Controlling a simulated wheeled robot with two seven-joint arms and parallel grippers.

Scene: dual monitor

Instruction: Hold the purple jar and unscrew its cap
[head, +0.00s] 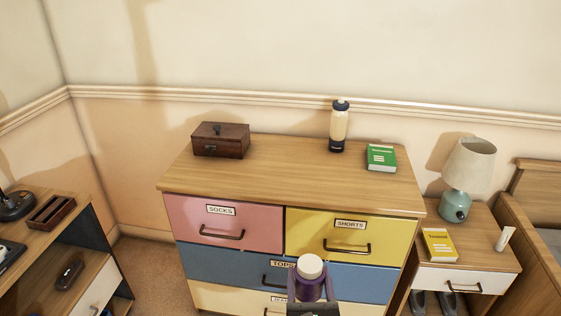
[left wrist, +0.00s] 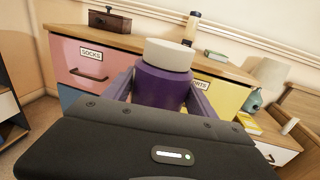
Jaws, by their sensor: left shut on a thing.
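The purple jar (head: 310,287) with its cream-white cap (head: 310,266) is at the bottom of the head view, in front of the dresser. The cap sits on top of the jar. My left gripper (head: 309,296) is shut on the jar, with a finger on each side. In the left wrist view the purple jar (left wrist: 160,88) stands upright between the fingers, and the white cap (left wrist: 168,55) is clear of them. The lower part of the jar is hidden by the gripper body. My right gripper is not in view.
The dresser (head: 290,178) stands ahead with closed drawers. On it are a wooden box (head: 221,140), a bottle (head: 338,127) and a green book (head: 381,157). A nightstand (head: 487,247) with a lamp (head: 468,171) is at right, a desk (head: 85,235) at left.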

